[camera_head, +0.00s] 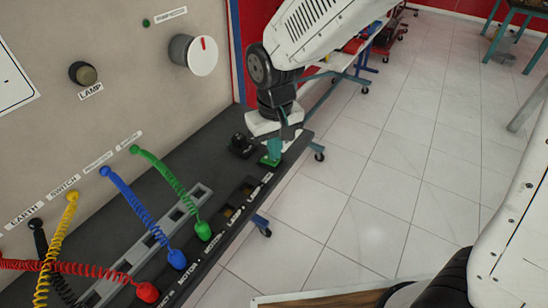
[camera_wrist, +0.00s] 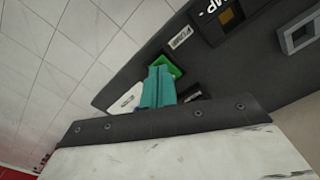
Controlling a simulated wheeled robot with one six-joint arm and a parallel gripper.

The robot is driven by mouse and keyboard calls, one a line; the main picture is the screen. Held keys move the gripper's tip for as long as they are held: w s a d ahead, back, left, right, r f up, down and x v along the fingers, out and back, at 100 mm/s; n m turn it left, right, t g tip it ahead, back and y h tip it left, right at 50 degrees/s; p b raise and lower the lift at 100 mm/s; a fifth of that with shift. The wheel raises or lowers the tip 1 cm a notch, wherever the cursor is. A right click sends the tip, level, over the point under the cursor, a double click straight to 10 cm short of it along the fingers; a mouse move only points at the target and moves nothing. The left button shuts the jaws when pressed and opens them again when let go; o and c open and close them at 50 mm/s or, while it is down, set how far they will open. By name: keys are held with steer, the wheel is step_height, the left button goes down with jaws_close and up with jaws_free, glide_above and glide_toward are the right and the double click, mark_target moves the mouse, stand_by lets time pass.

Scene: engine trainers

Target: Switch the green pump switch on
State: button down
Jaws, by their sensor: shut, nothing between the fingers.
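The green pump switch (camera_head: 269,161) sits near the far end of the dark panel ledge (camera_head: 205,150). My gripper (camera_head: 274,150) has teal fingers, closed together, pointing down at the switch. In the wrist view the fingers (camera_wrist: 158,88) cover part of the green switch (camera_wrist: 172,66), and a PUMP label (camera_wrist: 180,38) lies beside it. The fingertips are at or just above the switch; I cannot tell if they touch it. The switch's rocker position is hidden by the fingers.
A black knob-like part (camera_head: 241,146) stands left of the switch. Red (camera_head: 147,292), blue (camera_head: 176,258) and green (camera_head: 202,230) plugs with coiled cables are on the near ledge. A white dial (camera_head: 202,56) is on the upright panel. Tiled floor (camera_head: 370,180) is open at right.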

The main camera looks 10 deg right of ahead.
steer(key=shift+f, duration=0.7)
stand_by(0.3)
steer(key=shift+r, duration=3.5)
